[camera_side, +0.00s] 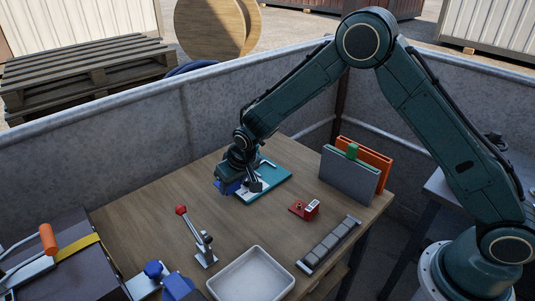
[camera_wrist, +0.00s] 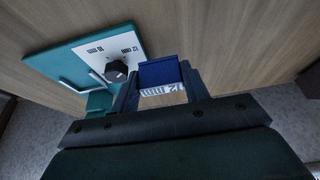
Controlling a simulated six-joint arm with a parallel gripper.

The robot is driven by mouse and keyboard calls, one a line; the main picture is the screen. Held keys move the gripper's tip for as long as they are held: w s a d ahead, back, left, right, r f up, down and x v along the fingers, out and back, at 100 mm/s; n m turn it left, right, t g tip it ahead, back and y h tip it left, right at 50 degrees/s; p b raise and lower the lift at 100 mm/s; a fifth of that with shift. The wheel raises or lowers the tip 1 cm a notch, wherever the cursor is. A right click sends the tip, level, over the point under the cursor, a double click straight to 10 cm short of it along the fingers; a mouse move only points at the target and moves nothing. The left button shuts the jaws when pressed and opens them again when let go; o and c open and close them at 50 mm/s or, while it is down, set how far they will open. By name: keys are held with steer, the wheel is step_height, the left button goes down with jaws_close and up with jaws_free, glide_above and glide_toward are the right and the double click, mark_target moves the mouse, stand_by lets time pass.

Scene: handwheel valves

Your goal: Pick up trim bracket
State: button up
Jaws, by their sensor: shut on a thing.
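My gripper (camera_side: 237,181) is low over the wooden table at the teal panel's left end. In the wrist view my gripper (camera_wrist: 163,92) is shut on a blue bracket (camera_wrist: 160,73) with a white printed label, which sits between the two fingers. In the side view the blue bracket (camera_side: 227,187) shows partly beside the fingers. Whether it touches the table is unclear. I cannot read which one is labelled as the trim bracket.
A teal panel (camera_side: 275,185) with a black knob (camera_wrist: 117,71) and a handle lies close by. A grey and orange rack (camera_side: 350,175), a red-knobbed lever (camera_side: 205,247), a white tray (camera_side: 252,276) and a dark strip of blocks (camera_side: 330,244) stand around.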

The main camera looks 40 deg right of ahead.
steer(key=shift+a, duration=1.25)
steer(key=shift+s+a+r, duration=0.15)
steer(key=shift+s+r, duration=0.05)
steer(key=shift+r, duration=0.1)
steer(key=s+a+r+n+g+y, duration=0.2)
steer(key=s+a+r+n, duration=0.1)
steer(key=s+r+n, duration=0.5)
steer(key=s+a+r+n+g+y, duration=0.2)
steer(key=s+a+r+n, duration=0.2)
steer(key=s+r+n, duration=0.3)
steer(key=s+n, duration=0.3)
steer(key=s, duration=0.4)
steer(key=shift+s+a+r+y, duration=0.15)
steer(key=shift+a+r+y, duration=0.05)
steer(key=shift+r+y, duration=0.15)
steer(key=shift+f, duration=0.1)
glide_above(262, 277)
step_height(262, 277, down, 16)
steer(key=shift+f, duration=0.1)
